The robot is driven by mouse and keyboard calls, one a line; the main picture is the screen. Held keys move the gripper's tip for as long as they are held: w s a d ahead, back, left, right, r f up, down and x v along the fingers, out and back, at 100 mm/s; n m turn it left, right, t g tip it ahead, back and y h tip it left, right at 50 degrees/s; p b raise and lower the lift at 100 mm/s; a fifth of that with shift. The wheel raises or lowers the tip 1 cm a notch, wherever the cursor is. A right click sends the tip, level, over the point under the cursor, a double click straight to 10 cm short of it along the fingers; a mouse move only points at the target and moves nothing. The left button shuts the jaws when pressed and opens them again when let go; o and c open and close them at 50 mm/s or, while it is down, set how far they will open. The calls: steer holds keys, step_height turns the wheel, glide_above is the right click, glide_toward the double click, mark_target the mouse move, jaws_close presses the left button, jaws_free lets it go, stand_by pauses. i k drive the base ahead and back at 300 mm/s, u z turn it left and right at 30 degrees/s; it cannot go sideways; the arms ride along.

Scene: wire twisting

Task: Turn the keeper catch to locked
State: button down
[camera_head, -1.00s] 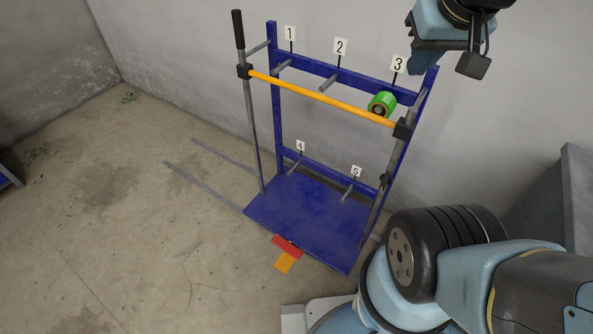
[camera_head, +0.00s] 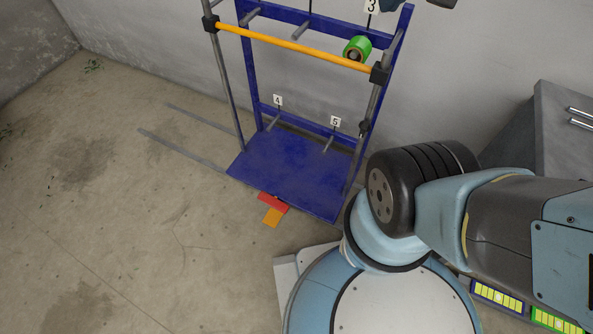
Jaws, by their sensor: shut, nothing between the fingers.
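A blue rack (camera_head: 285,168) stands against the wall. An orange keeper bar (camera_head: 290,47) runs across its front between two grey posts. A black block (camera_head: 380,74) sits at the bar's right end and another (camera_head: 210,25) at its left end. A smaller black fitting (camera_head: 364,129) is lower on the right post. I cannot tell which of these is the catch, or its turned position.
A green roll (camera_head: 357,49) hangs on a peg behind the bar. A red and orange pedal-like piece (camera_head: 272,210) lies at the rack's front. Two grey rails (camera_head: 180,150) reach out left. A grey cabinet (camera_head: 565,140) stands right. The left floor is clear.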

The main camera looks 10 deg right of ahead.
mark_target(364, 126)
steer(key=z, duration=0.05)
steer(key=k, duration=0.5)
steer(key=u, duration=1.65)
steer(key=k, duration=0.35)
steer(key=z, duration=0.65)
